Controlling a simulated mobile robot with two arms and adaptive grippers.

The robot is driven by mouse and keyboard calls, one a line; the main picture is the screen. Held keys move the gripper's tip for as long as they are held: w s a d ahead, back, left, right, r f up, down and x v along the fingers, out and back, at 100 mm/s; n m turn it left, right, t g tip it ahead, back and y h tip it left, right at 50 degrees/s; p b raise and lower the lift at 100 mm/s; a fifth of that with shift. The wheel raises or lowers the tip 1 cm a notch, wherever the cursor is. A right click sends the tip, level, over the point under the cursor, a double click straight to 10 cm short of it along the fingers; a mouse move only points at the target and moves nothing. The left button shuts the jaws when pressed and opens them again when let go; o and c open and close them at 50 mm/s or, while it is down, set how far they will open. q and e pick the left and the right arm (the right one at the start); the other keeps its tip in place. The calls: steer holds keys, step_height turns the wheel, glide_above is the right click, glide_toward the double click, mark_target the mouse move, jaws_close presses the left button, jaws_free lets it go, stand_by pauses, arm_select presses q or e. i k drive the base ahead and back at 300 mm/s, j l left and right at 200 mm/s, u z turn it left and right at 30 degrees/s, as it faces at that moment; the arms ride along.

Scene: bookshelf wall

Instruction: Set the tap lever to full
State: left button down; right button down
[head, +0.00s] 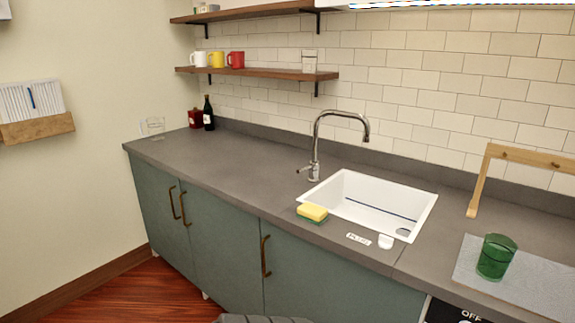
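A chrome gooseneck tap (316,147) stands on the grey counter behind the left part of the white sink (425,207). Its spout arches to the right over the basin. A small lever (303,170) sticks out to the left near the tap's base. The lever is small here, and I cannot tell its exact setting. No water stream is visible. Neither of my grippers is in view.
A yellow and green sponge (312,213) lies at the sink's front left. A small white label (358,239) and white piece (386,241) lie in front. A green glass (496,257) stands on a grey mat (480,255) at right.

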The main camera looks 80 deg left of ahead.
mark_target(313, 167)
steer(key=u, duration=2.4)
